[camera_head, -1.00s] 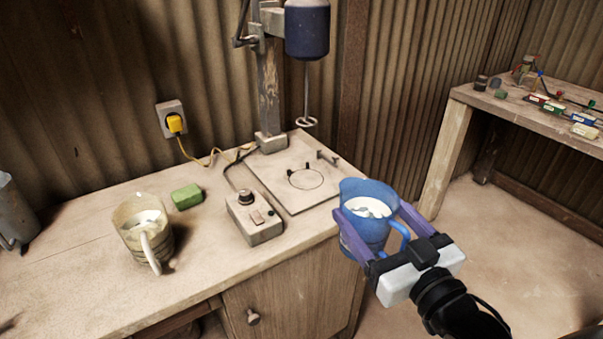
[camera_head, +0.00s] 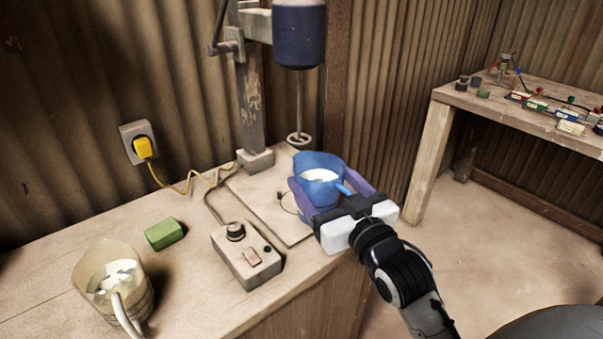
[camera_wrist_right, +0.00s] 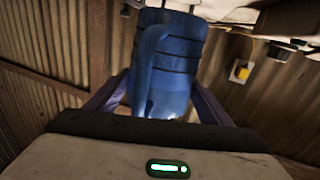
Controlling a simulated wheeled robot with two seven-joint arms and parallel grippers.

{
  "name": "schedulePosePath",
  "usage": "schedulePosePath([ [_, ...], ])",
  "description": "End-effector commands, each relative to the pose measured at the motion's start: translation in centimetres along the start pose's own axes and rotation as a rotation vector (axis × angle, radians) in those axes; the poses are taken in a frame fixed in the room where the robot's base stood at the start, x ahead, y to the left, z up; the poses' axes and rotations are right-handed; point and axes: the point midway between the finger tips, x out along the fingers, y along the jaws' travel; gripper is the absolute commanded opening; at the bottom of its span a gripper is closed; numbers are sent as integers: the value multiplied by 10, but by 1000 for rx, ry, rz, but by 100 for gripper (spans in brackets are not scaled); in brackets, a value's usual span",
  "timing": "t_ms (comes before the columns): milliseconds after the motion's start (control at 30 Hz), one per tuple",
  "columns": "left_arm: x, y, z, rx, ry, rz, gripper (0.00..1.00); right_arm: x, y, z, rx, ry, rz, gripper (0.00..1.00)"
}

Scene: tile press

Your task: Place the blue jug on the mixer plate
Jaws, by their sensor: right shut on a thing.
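The blue jug (camera_head: 322,170) has pale contents and is held upright by my right gripper (camera_head: 322,192), whose purple fingers are shut around its sides. The jug is over the right part of the mixer plate (camera_head: 262,212); whether its base touches the plate cannot be told. It covers much of the ring mark on the plate. In the right wrist view the jug (camera_wrist_right: 168,65) sits between the fingers with its handle towards the camera. The mixer's stirring rod (camera_head: 298,110) hangs behind the jug. My left gripper is not in view.
A control box (camera_head: 245,256) stands in front of the plate. A yellow plug (camera_head: 143,147) sits in the wall socket. A second table (camera_head: 520,110) is at the right.

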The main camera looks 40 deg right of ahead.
Motion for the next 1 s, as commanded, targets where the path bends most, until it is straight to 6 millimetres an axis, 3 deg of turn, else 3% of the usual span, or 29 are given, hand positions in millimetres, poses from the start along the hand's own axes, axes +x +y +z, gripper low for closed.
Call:
schedulePosePath([
  [200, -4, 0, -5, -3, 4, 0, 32, 56, 0, -6, 0, 10, -1, 31],
  [400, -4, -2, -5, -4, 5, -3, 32, 86, 0, -4, 0, 9, -1, 31],
  [533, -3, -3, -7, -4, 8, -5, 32, 92, 0, -1, 0, 7, -1, 31],
  [767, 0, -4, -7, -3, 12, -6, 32, 92, -2, 28, 0, 4, 1, 31],
  [1000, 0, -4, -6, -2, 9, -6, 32, 91, -2, 32, 0, 9, 0, 31],
])
